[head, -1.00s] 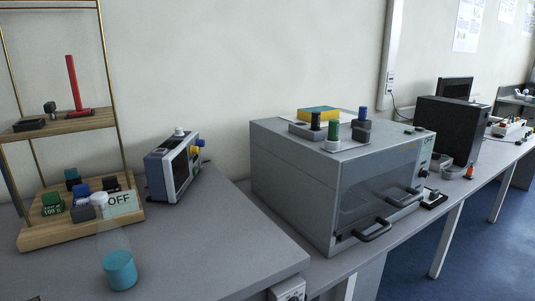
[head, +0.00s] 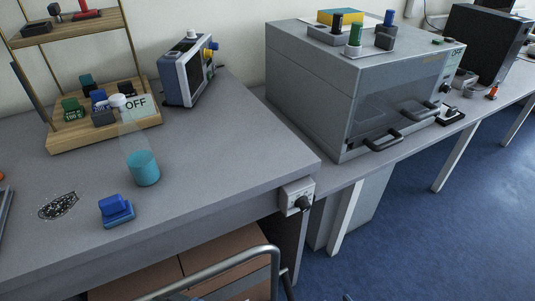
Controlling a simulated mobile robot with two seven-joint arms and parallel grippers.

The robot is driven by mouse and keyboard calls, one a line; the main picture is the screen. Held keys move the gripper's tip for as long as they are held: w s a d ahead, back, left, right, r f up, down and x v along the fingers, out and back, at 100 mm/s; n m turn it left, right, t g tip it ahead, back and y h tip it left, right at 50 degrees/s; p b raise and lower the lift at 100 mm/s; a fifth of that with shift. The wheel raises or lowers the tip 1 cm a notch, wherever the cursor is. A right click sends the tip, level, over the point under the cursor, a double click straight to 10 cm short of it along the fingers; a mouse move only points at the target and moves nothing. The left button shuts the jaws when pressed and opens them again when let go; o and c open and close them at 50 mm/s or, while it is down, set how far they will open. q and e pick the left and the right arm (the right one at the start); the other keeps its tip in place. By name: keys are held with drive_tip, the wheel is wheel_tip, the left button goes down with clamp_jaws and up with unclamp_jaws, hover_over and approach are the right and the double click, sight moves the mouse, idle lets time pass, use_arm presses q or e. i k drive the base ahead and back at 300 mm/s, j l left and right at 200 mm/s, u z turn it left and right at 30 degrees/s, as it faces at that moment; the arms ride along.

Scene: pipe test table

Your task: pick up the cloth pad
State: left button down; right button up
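I cannot tell for sure which item is the cloth pad. A small blue block on a flat blue base (head: 116,212) sits near the front edge of the left table in the head view. A dark speckled patch (head: 58,206) lies flat to its left; its material is unclear. Neither of my grippers shows in the head view.
A wooden rack (head: 62,142) and an instrument (head: 182,80) stand farther back. A metal rail (head: 225,284) is below the front edge.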

sight(115, 212)
drive_tip(key=u, duration=1.2)
